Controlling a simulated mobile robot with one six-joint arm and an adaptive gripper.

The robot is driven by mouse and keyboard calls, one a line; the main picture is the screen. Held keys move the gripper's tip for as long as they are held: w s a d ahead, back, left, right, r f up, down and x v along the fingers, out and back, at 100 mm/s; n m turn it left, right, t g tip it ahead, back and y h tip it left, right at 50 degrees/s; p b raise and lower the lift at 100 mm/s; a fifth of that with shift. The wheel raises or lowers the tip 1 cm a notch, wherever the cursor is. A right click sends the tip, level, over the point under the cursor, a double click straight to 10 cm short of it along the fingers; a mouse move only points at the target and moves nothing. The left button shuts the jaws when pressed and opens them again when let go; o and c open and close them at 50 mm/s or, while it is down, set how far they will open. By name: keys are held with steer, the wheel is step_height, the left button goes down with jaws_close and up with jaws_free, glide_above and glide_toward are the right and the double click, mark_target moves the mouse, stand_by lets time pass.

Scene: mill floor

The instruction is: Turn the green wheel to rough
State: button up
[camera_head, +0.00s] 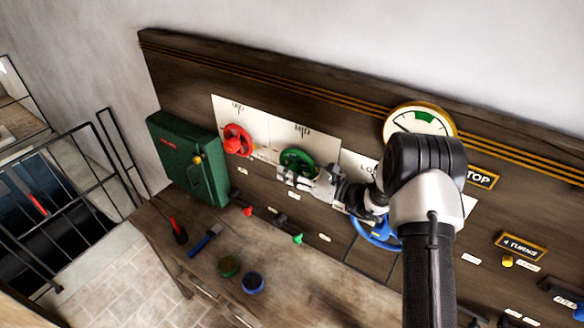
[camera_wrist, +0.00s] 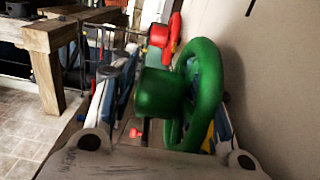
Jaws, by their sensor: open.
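The green wheel (camera_head: 299,160) is mounted on a white plate on the dark wooden wall panel, below lettering that looks like "MID". In the wrist view its rim (camera_wrist: 205,88) and thick round handle knob (camera_wrist: 160,94) fill the middle. My gripper (camera_head: 291,178) is at the lower edge of the wheel in the head view and hides part of it. In the wrist view the fingers (camera_wrist: 158,100) are apart, with the green knob between them. I cannot tell whether they touch it. A "rough" mark is not readable.
A red wheel (camera_head: 237,140) is left of the green one, and a blue wheel (camera_head: 376,232) is right, partly behind my arm. A green box (camera_head: 188,158) stands farther left. The bench (camera_head: 205,275) below holds a screwdriver (camera_head: 178,230) and other small items. A gauge (camera_head: 420,120) is above.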

steer(key=shift+c, duration=0.5)
steer(key=c, duration=0.7)
